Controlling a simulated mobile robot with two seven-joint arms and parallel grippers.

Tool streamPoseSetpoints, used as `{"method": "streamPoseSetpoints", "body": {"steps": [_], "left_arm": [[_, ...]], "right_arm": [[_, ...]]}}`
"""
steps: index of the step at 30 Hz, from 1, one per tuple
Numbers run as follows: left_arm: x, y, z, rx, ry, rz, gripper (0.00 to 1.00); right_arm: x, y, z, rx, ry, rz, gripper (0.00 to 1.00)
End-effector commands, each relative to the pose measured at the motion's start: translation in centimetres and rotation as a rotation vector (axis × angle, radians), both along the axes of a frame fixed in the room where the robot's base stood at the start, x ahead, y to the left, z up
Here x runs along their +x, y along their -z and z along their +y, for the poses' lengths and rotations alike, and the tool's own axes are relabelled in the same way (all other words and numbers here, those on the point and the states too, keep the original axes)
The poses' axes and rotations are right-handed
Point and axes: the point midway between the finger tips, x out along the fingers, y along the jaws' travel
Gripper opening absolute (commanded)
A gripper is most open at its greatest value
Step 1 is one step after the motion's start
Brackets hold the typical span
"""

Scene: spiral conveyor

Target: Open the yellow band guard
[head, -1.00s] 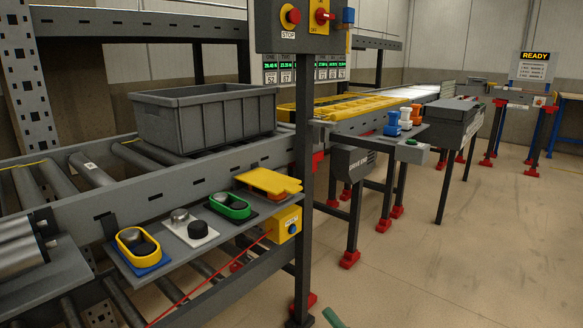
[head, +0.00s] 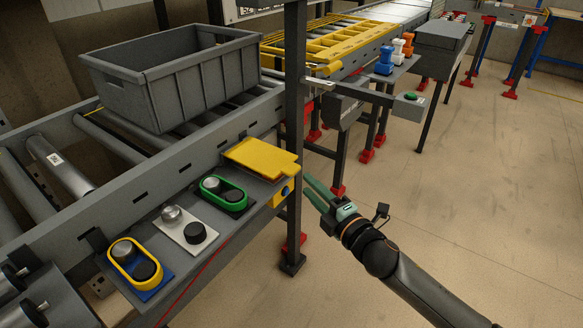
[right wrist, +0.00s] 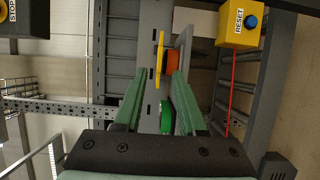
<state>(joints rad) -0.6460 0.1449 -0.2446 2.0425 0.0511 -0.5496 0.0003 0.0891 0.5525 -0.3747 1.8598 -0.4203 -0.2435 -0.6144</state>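A flat yellow plate (head: 262,158), which I take for the band guard, lies level at the right end of the grey control shelf. In the right wrist view the yellow plate shows edge-on (right wrist: 159,60), with an orange part (right wrist: 172,62) beside it. My right gripper (head: 310,190) is to the right of the plate, past the dark post, apart from it. In the wrist view its green fingers (right wrist: 160,73) are spread and empty, and point towards the plate. My left gripper is not in view.
The dark upright post (head: 294,130) stands close to the plate and my right gripper. The shelf also holds a green oval band (head: 224,193) and a yellow oval band (head: 134,263). A yellow reset box (right wrist: 240,22) is near. A yellow slatted frame (head: 340,42) lies on the conveyor behind.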

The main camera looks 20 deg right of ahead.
Motion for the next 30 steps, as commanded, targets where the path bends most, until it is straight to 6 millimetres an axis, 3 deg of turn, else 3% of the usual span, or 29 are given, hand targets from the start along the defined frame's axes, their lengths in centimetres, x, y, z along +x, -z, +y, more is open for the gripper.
{"method": "streamPoseSetpoints", "body": {"steps": [9,15,27,30], "left_arm": [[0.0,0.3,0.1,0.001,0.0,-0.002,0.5],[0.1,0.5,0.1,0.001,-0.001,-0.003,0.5],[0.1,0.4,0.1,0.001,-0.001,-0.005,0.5],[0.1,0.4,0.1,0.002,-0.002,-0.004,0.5]], "right_arm": [[5.2,-0.1,1.5,0.001,-0.001,-0.002,0.4],[7.3,0.0,2.1,0.001,-0.001,-0.001,0.4],[7.9,0.0,2.3,0.002,-0.002,0.001,0.4],[7.9,0.0,2.3,0.002,-0.002,0.001,0.31]]}}
